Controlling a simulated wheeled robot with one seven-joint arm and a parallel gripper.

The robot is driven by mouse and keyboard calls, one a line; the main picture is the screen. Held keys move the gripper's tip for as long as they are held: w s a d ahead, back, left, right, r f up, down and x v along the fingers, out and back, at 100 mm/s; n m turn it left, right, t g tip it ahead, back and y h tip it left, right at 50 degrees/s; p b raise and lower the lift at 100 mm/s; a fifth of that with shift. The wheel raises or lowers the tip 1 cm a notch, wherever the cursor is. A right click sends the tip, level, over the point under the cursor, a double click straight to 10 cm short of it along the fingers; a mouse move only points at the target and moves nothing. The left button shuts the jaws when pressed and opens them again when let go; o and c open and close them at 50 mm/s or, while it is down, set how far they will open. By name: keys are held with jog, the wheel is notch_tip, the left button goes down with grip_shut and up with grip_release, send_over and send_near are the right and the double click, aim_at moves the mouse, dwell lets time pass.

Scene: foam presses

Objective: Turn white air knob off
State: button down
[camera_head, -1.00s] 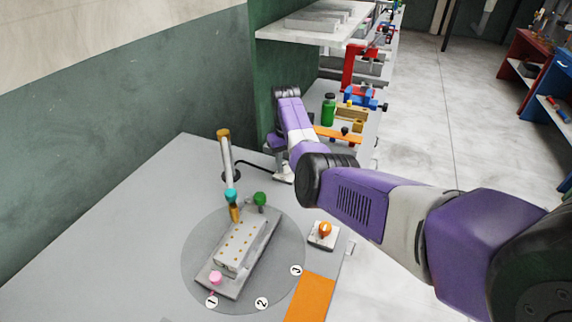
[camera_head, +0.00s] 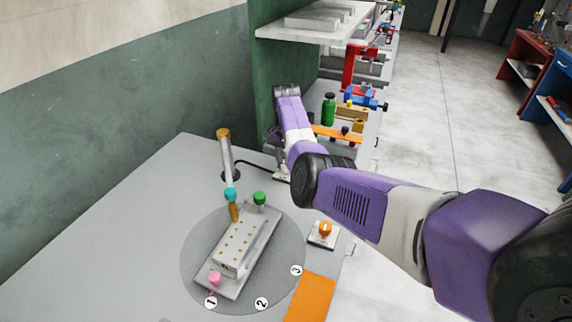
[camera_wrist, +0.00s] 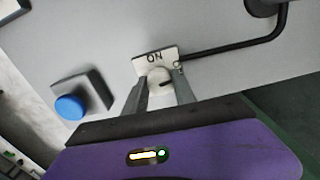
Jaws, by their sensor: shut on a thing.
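The white air knob (camera_wrist: 157,78) stands on a small white plate (camera_wrist: 143,66) marked "ON" in the wrist view. My gripper (camera_wrist: 161,89) has a grey finger on each side of the knob and is shut on it. The fingers and purple palm hide part of the knob. In the head view the plate (camera_head: 281,177) shows as a small pale patch beneath my wrist, and the knob itself is hidden there by my arm.
A black hose (camera_wrist: 228,47) runs from the plate to a round black base. A blue button (camera_wrist: 70,107) sits on a grey block. In the head view, a metal mould (camera_head: 240,245) lies on the round turntable (camera_head: 205,245), with an orange knob (camera_head: 325,230) beside it.

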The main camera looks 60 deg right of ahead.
jog(key=shift+m, duration=0.9)
jog(key=c, duration=1)
grip_release()
notch_tip(320, 180, up, 8)
jog(key=shift+f+b, duration=0.1)
jog(key=shift+b, duration=0.45)
jog(key=shift+s, duration=0.1)
